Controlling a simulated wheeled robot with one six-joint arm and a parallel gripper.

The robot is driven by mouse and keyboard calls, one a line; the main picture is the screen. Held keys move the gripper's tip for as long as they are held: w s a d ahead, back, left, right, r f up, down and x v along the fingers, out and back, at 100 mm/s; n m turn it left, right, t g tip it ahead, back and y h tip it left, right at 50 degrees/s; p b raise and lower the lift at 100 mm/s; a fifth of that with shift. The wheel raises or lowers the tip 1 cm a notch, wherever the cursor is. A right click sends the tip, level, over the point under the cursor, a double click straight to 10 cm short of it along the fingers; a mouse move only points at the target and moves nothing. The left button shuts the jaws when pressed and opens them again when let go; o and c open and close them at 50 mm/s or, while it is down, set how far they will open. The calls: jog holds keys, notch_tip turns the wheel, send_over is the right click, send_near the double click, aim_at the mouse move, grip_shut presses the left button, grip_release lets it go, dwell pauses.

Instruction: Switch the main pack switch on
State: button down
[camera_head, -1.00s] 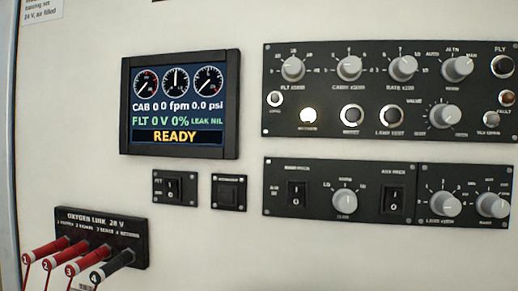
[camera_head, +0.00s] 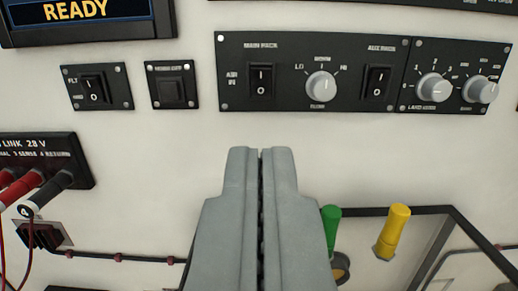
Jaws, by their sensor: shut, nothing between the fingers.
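The main pack switch (camera_head: 261,81) is a black rocker marked I above O, under the label MAIN PACK at the left of a black panel (camera_head: 300,98). Which side of the rocker is pressed in is too small to tell. My gripper (camera_head: 260,152) is shut and empty, pointing up at the pale wall below that panel. Its fingertips appear below the switch in the picture, apart from it.
A round knob (camera_head: 321,86) and the AUX PACK rocker (camera_head: 378,82) share the panel. Another rocker (camera_head: 94,89) is at left, below the READY display (camera_head: 85,12). Green (camera_head: 331,228) and yellow (camera_head: 393,232) handles stand at lower right. Plugged leads (camera_head: 40,190) are at lower left.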

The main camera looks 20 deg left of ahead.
aim_at(261, 71)
jog(key=x, duration=1.2)
jog(key=shift+w, duration=0.1)
jog(key=shift+w, duration=0.15)
dwell(0.3)
jog(key=shift+s, duration=0.2)
jog(key=s+d+r, duration=0.1)
jog(key=s+d, duration=0.1)
jog(key=s, duration=0.4)
jog(key=s+d+r, duration=0.1)
jog(key=s, duration=0.6)
jog(key=shift+d, duration=0.4)
